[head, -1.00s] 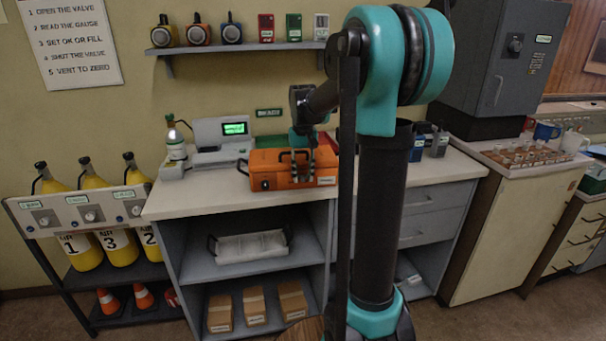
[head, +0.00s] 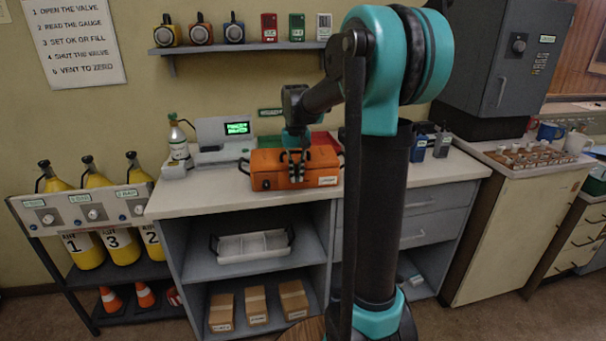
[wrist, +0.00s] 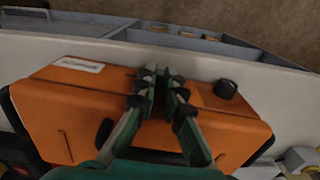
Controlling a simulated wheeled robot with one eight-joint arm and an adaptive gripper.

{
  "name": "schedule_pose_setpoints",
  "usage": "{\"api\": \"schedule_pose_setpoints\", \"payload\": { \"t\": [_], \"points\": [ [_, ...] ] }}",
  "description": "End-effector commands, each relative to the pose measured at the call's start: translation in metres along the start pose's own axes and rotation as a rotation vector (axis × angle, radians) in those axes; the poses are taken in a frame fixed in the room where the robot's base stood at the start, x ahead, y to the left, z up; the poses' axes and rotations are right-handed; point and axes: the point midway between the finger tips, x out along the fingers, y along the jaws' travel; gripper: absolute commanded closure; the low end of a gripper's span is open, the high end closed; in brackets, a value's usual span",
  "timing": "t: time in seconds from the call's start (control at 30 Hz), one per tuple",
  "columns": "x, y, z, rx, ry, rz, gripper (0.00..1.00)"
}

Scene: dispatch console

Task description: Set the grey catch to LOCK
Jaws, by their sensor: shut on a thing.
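The orange case (head: 275,175) lies on the counter, its lid looking down; it also fills much of the wrist view (wrist: 60,110). My gripper (head: 295,180) reaches down over the case to the middle of its front edge. In the wrist view the two fingertips (wrist: 158,78) are close together at that edge, shut on a small part that fits the grey catch. The fingers hide it, so its shape and setting cannot be read. A black knob (wrist: 226,89) sits on the case front, to one side of the fingers.
A grey device with a green screen (head: 238,128) and a small gas bottle (head: 178,143) stand left of the case. Handheld units (head: 442,145) stand to the right. The counter front (head: 200,198) is clear.

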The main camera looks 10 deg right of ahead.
Motion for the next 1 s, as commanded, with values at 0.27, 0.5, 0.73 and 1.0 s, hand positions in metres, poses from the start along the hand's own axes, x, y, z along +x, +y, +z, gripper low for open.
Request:
{"api": "schedule_pose_setpoints", "payload": {
  "t": [0.27,0.5,0.73,1.0],
  "points": [
    [0.0,0.001,0.0,0.0,0.001,0.0,0.82],
    [0.0,0.001,0.0,0.001,0.0,0.0,0.69],
    [-0.004,0.001,0.0,0.001,0.0,0.0,0.69],
    [-0.046,0.001,0.0,0.001,0.0,0.0,0.69]
  ]
}}
